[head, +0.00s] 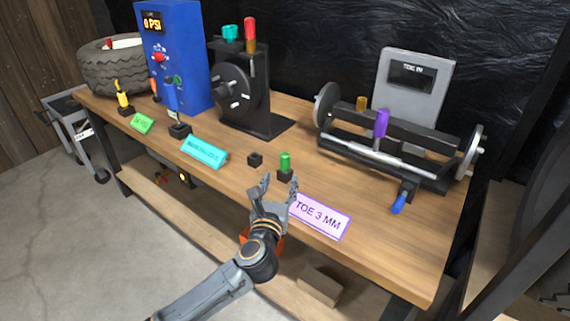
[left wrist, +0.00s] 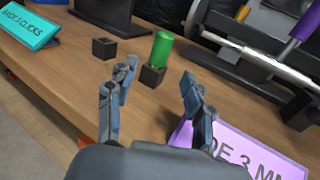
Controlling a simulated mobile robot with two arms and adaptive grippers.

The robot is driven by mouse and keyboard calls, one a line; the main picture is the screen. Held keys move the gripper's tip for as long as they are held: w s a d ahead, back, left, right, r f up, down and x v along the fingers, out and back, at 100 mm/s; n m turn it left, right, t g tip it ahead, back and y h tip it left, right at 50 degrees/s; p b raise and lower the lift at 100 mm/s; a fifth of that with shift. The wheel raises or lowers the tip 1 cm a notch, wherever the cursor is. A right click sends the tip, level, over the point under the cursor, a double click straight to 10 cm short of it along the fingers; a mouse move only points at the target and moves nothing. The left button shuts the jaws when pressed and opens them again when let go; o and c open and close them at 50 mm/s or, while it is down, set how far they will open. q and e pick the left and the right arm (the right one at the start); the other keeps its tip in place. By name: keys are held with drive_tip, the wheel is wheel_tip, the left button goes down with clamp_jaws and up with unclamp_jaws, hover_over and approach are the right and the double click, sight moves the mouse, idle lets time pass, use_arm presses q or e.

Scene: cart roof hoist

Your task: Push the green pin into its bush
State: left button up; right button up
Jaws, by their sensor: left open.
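The green pin (head: 285,161) stands upright in a small black block (head: 285,176) near the front edge of the bench, with much of its green length showing above the block. Both also show in the left wrist view, the pin (left wrist: 161,48) in its block (left wrist: 152,76). My left gripper (head: 280,184) is open and empty, just in front of the block, its fingers pointing toward the pin. In the left wrist view the pin appears between and beyond the two fingers (left wrist: 158,78), apart from both. I cannot tell how deep the pin sits. My right gripper is out of view.
A second small black block (head: 255,160) without a pin stands to the left. The pink "TOE 3 MM" sign (head: 321,215) is close on the gripper's right. A cyan sign (head: 204,152), black stand (head: 240,95) and roller fixture (head: 400,150) surround the spot.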

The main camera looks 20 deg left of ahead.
sight(284, 165)
use_arm(q)
drive_tip(key=w, duration=0.3)
drive_tip(key=shift+w+a, duration=0.25)
drive_tip(key=shift+w+a+r+b, duration=0.15)
drive_tip(key=shift+w+b, duration=0.2)
drive_tip(key=shift+w, duration=0.8)
drive_tip(key=shift+w+a+r+b, duration=0.15)
drive_tip(key=shift+w+b, duration=0.15)
drive_tip(key=shift+w, duration=0.85)
drive_tip(key=shift+f, duration=0.1)
clamp_jaws()
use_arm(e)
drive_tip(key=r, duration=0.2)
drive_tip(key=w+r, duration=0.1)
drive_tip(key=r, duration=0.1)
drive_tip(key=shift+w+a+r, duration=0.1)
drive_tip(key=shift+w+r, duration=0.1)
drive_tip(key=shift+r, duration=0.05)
